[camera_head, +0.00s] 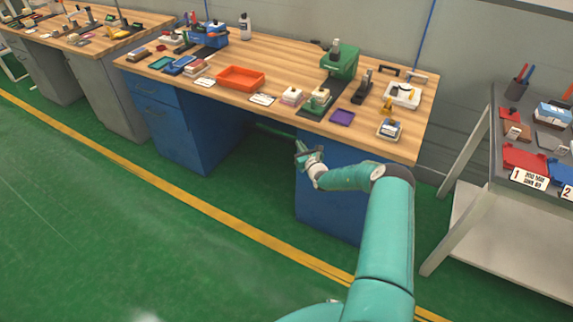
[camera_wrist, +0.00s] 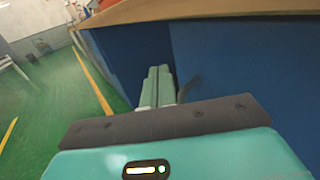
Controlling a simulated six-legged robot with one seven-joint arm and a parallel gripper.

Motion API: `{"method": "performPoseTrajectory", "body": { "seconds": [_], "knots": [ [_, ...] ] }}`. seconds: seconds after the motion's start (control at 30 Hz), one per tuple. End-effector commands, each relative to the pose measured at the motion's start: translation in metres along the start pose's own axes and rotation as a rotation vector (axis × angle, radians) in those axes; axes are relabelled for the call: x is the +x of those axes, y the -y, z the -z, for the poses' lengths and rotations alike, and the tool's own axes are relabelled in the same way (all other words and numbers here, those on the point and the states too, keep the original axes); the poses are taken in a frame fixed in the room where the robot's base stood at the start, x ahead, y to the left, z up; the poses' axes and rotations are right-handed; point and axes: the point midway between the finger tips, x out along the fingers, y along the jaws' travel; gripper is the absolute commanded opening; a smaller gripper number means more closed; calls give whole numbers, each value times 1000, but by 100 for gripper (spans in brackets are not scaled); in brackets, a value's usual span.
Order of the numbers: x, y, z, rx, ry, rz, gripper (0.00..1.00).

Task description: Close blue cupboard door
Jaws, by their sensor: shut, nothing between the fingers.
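The blue cupboard (camera_head: 328,207) stands under the right end of the wooden workbench, partly hidden behind my arm. My gripper (camera_head: 301,147) is at its upper left, just below the bench edge. In the wrist view my shut, empty fingers (camera_wrist: 157,85) point toward the blue surfaces. A blue panel (camera_wrist: 245,65) fills the right side, and a darker blue surface (camera_wrist: 118,58) lies to the left. A dark handle-like piece (camera_wrist: 188,88) is just right of the fingers; I cannot tell whether they touch. How far the door stands open is unclear.
A second blue cabinet (camera_head: 180,130) with drawers stands under the bench's left part, with an open gap between. The wooden benchtop (camera_head: 285,55) overhangs and carries trays and tools. A grey shelf table (camera_head: 500,215) stands to the right. The green floor in front is clear.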

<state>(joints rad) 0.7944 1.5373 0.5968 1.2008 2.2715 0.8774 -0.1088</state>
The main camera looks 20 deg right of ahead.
Motion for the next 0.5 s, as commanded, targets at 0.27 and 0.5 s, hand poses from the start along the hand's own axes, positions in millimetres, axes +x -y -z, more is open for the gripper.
{"method": "performPoseTrajectory", "body": {
  "seconds": [0.27, 0.5],
  "knots": [
    [-18, -22, 2, 3, -2, -3, 0],
    [-46, -56, 2, 2, -3, -3, 0]
  ]
}}
